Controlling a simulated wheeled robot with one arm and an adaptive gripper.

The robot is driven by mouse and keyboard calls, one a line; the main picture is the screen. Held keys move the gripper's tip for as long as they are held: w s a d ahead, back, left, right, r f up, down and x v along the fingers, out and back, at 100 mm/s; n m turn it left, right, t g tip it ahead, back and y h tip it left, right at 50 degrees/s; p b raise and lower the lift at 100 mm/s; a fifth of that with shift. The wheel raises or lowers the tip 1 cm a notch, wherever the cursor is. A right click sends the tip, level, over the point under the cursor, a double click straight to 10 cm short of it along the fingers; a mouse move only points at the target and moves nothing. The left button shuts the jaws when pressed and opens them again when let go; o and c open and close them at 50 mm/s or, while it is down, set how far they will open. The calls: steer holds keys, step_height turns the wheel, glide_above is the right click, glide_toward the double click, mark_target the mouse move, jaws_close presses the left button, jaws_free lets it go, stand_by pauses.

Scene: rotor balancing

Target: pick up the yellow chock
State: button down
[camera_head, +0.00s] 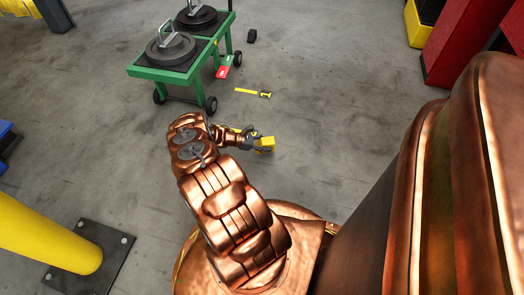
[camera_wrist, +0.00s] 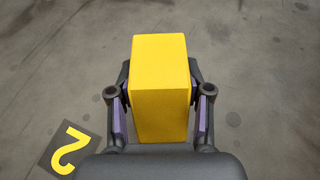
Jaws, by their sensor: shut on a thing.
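The yellow chock (camera_wrist: 160,88) is a plain yellow block, upright in the middle of the wrist view. My gripper (camera_wrist: 160,95) is shut on it, with one dark finger against each side. In the head view the yellow chock (camera_head: 265,144) shows small at the end of my copper-coloured arm, just right of my gripper (camera_head: 250,141). Part of the gripper is hard to make out there. I cannot tell for sure whether the chock touches the floor.
A green cart (camera_head: 168,75) with dark round weights stands at the upper left. A yellow strip (camera_head: 246,91) and a dark block (camera_head: 252,36) lie on the floor beyond. A floor marker "2" (camera_wrist: 69,148) is at lower left. A yellow post (camera_head: 45,235) stands left.

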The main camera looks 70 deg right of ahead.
steer(key=d+b, duration=0.1)
steer(key=d, duration=0.2)
steer(key=s+d+b, duration=0.1)
steer(key=d, duration=0.2)
steer(key=d+b, duration=0.1)
steer(key=d, duration=0.1)
steer(key=shift+s+d+r, duration=0.2)
steer(key=shift+d+r, duration=0.05)
steer(key=shift+d, duration=0.15)
steer(key=shift+s+d+r+b, duration=0.15)
steer(key=shift+d+r+b, duration=0.1)
steer(key=shift+d+b, duration=0.5)
steer(key=shift+d, duration=0.1)
